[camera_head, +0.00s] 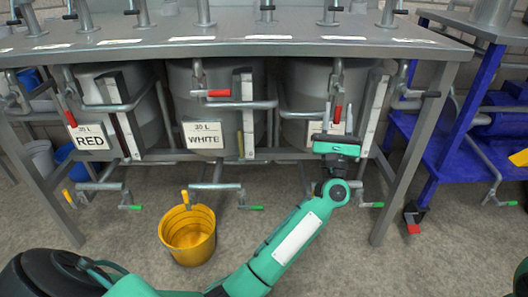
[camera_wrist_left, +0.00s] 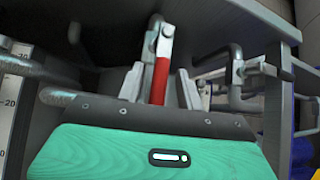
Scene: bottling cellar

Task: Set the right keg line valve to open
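The right keg (camera_head: 306,88) stands under the bench at the right. Its line valve has a red handle (camera_head: 337,114) that hangs down from a grey pipe. In the left wrist view the red handle (camera_wrist_left: 160,80) points down from a metal valve body (camera_wrist_left: 165,42). My left gripper (camera_head: 337,131) is at the handle's lower end, with its fingers pointing up. In the wrist view one finger stands on each side of the handle, with narrow gaps visible, so the gripper looks open around it. Contact cannot be made out. My right gripper is not in view.
The middle keg's red handle (camera_head: 218,93) lies level; the left keg's red handle (camera_head: 71,118) hangs down. Signs read WHITE (camera_head: 205,137) and RED (camera_head: 91,139). A yellow bucket (camera_head: 188,238) stands on the floor. A blue rack (camera_head: 452,130) is at the right.

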